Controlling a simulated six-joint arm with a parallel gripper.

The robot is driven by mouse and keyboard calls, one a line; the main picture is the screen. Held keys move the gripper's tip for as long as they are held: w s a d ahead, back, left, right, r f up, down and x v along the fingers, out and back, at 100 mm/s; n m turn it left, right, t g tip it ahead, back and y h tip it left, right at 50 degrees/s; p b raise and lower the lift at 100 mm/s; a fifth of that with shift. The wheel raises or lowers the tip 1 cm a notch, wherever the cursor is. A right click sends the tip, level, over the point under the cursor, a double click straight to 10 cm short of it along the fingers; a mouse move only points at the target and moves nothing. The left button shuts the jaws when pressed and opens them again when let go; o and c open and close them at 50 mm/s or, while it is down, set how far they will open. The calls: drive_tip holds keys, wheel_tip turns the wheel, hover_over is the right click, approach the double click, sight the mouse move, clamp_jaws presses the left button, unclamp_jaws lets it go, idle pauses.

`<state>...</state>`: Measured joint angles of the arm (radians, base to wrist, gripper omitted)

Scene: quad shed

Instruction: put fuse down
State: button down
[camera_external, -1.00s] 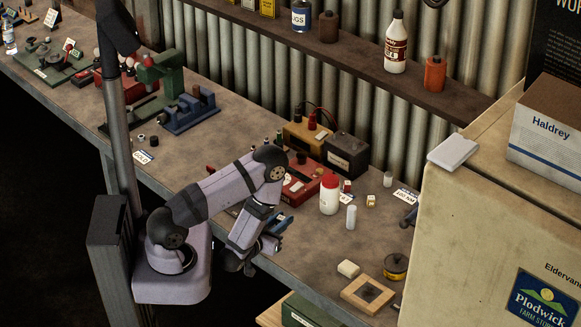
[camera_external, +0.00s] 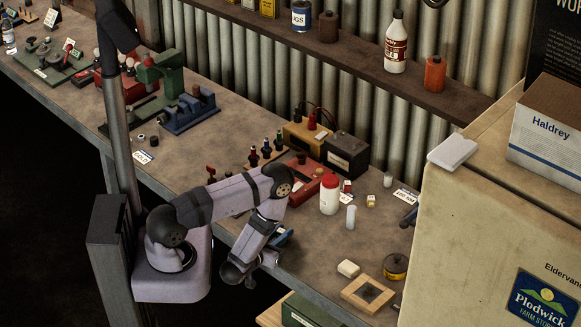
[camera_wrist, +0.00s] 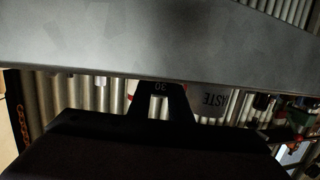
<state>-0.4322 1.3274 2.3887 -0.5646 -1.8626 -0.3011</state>
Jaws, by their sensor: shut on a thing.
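A dark piece marked "30" (camera_wrist: 160,87), which looks like the fuse, shows in the middle of the wrist view with a small pale window in it. My gripper (camera_wrist: 160,122) is shut on it; the dark jaw parts fill the bottom of that view. In the external view the forearm hangs down at the bench's front edge and mostly hides the gripper, and I cannot make out the fuse there. A blue item (camera_external: 284,238) shows just right of the forearm; I cannot tell what it is.
The bench (camera_external: 315,245) has bare room right of the arm. A wooden frame (camera_external: 349,296) lies at the front right. A grey surface (camera_wrist: 130,45) crosses the wrist view.

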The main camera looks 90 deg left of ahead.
drive_tip(key=shift+f, duration=0.1)
drive_tip(key=shift+f, duration=0.1)
drive_tip(key=c, duration=1.6)
unclamp_jaws()
drive_tip(key=shift+v, duration=1.9)
drive_tip(key=shift+o, duration=0.4)
drive_tip(key=shift+s+d, duration=0.3)
drive_tip(key=shift+d, duration=0.2)
